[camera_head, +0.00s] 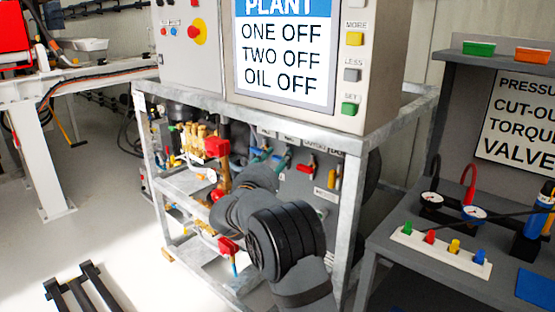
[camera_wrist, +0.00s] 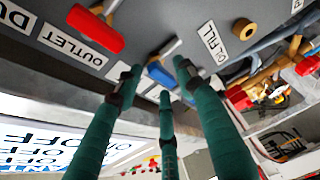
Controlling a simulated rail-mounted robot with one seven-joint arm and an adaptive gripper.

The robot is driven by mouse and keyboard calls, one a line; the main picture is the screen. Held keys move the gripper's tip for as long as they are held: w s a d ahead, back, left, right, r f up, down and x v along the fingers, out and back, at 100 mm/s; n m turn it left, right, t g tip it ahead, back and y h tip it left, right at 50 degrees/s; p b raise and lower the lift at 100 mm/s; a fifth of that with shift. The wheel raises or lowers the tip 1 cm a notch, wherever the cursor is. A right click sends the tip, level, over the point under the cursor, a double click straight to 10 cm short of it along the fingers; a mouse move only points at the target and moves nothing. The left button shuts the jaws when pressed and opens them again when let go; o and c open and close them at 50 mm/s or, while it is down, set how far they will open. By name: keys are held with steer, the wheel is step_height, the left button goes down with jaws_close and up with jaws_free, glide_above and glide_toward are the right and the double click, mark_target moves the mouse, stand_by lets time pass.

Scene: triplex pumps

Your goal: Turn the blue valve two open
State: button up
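The blue valve handle (camera_wrist: 159,74) is in the upper middle of the wrist view, on a metal stem coming out of the grey panel. My gripper (camera_wrist: 157,80) has teal fingers that stand apart, with the blue handle between their tips. The gripper is open; whether a finger touches the handle I cannot tell. In the head view, teal fingers of my gripper (camera_head: 272,158) show at the panel, and my dark arm covers much of the area below. The plant display (camera_head: 282,55) reads ONE OFF, TWO OFF, OIL OFF.
A red valve handle (camera_wrist: 95,28) is beside the OUTLET label (camera_wrist: 86,46), left of the blue one. The OIL FILL label (camera_wrist: 214,42) and a brass knob (camera_wrist: 244,29) are to the right. A galvanised frame (camera_head: 349,225) surrounds the panel. A grey bench (camera_head: 400,255) stands at right.

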steer(key=shift+w, duration=0.1)
steer(key=shift+c, duration=0.9)
steer(key=c, duration=0.8)
jaws_close()
